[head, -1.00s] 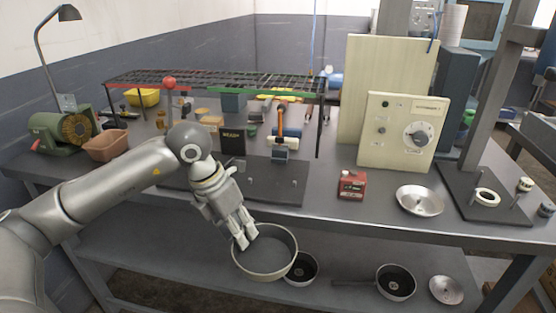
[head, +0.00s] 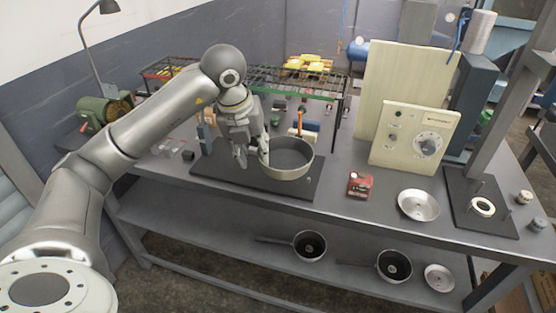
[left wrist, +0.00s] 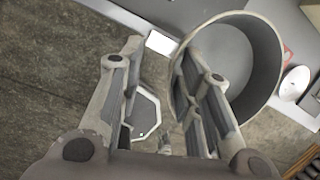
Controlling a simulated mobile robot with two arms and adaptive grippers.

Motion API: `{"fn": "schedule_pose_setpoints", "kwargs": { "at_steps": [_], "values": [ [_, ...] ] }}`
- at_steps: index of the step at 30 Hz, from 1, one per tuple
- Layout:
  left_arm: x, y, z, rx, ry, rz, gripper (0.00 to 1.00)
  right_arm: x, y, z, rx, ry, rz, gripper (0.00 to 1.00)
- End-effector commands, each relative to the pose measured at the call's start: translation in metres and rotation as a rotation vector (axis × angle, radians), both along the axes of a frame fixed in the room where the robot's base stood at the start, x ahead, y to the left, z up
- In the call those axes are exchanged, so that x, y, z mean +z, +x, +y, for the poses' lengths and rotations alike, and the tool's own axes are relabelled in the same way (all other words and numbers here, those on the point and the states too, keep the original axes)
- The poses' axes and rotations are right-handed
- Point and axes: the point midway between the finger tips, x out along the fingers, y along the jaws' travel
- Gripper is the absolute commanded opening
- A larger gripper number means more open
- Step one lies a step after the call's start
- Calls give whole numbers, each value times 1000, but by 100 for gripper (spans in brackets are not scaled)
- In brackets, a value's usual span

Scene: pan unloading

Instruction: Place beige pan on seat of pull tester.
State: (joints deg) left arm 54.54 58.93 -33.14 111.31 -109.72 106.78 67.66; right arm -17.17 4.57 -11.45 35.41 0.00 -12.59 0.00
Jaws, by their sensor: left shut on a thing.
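The beige pan (head: 288,160) is a deep round pan with a grey inside, held upright above the dark base plate (head: 215,172) on the bench. My left gripper (head: 252,154) is at the pan's left side and shut on it; the gripped part is mostly hidden by the fingers. In the left wrist view the pan (left wrist: 258,48) shows at the upper right, against the right finger. An orange-handled post (head: 300,122) stands behind the pan. I cannot tell for sure which fixture is the pull tester; its seat is not clearly visible. My right gripper is not in view.
A cream control panel (head: 415,138) and a stand with a white ring (head: 481,207) are beyond. A wire rack (head: 300,82) rises behind. Dark pans (head: 309,245) lie on the lower shelf.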

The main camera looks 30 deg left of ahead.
Motion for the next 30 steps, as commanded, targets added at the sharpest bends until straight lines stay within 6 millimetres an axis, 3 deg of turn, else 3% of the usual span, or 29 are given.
{"fn": "schedule_pose_setpoints", "kwargs": {
  "at_steps": [9,15,25,30],
  "values": [
    [-26,62,21,1,-3,3,0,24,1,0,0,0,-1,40],
    [-64,91,31,-1,-4,2,0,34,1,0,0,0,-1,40],
    [-88,109,38,-2,-1,0,0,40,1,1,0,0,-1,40],
    [-111,108,38,-4,-1,3,0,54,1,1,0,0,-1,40]
  ]
}}
